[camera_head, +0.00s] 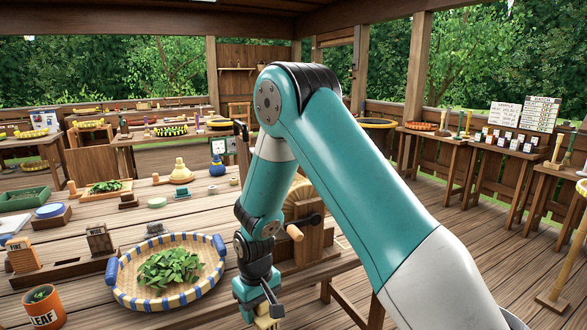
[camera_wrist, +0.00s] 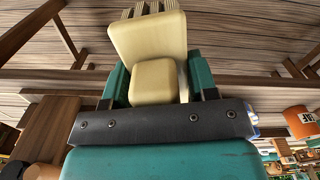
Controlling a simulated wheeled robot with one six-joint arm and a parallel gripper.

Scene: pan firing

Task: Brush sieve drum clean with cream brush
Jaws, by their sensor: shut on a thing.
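My gripper (camera_head: 258,298) hangs low at the front edge of the table, right of the woven basket. It is shut on the cream brush (camera_head: 268,321), of which only a small part shows there. In the wrist view the cream brush (camera_wrist: 148,38) sits between my teal fingers, its ridged bristle end pointing away from the gripper. A wooden housing with a crank handle (camera_head: 295,233) stands behind my arm. A pale rounded part (camera_head: 300,192) on it looks like the sieve drum, mostly hidden by my arm. The brush appears apart from it.
A blue-and-cream basket (camera_head: 122,292) of green leaves stands left of my gripper. An orange LEAF tin (camera_head: 42,306) and a FINE block (camera_head: 22,256) are at the left. Small pots and trays stand farther back. Open floor (camera_head: 440,205) lies to the right.

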